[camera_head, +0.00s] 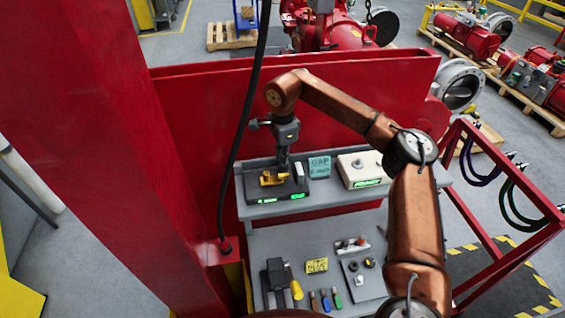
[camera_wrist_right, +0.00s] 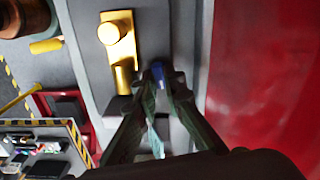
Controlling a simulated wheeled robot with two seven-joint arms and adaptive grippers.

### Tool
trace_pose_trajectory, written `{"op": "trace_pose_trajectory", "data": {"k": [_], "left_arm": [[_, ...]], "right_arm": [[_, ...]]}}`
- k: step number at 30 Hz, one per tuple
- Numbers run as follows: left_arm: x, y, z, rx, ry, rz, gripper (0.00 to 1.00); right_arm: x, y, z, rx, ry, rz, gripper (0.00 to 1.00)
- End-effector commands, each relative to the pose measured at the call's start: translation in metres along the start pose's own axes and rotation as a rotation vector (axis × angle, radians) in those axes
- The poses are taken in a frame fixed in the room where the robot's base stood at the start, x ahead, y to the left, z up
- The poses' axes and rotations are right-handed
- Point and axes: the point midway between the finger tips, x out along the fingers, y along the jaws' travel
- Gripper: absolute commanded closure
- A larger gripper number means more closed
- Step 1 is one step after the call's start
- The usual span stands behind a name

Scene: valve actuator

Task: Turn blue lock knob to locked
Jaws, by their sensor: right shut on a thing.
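The blue lock knob (camera_wrist_right: 158,72) shows in the right wrist view as a small blue piece between my right gripper's fingertips. My right gripper (camera_wrist_right: 160,84) is shut on it. In the head view my right gripper (camera_head: 283,162) points down at the valve actuator unit (camera_head: 293,190) on the grey shelf, and the knob is hidden there. A yellow-gold valve part (camera_head: 270,178) sits on the unit just left of the gripper. It also shows in the right wrist view (camera_wrist_right: 118,45). The knob's turn angle cannot be read. My left gripper is not in view.
A cream box (camera_head: 360,168) and a teal sign (camera_head: 320,166) stand on the shelf right of the unit. A lower grey bench (camera_head: 325,245) holds tools and a yellow sign. A red wall (camera_head: 210,110) rises behind, and a black cable (camera_head: 246,110) hangs at left.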

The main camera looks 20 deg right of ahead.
Motion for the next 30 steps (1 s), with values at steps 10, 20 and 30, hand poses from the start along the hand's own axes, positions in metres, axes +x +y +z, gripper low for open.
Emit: {"op": "trace_pose_trajectory", "data": {"k": [10,20,30], "left_arm": [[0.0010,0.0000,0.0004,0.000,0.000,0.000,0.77],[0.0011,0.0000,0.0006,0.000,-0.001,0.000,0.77],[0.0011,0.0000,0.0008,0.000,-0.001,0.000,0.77]], "right_arm": [[-0.0038,-0.0016,0.0004,0.163,-0.004,-0.008,1.00],[-0.0044,-0.0019,0.0004,0.203,-0.004,-0.009,1.00],[-0.0048,-0.0022,0.0006,0.202,-0.005,-0.010,0.87]]}}
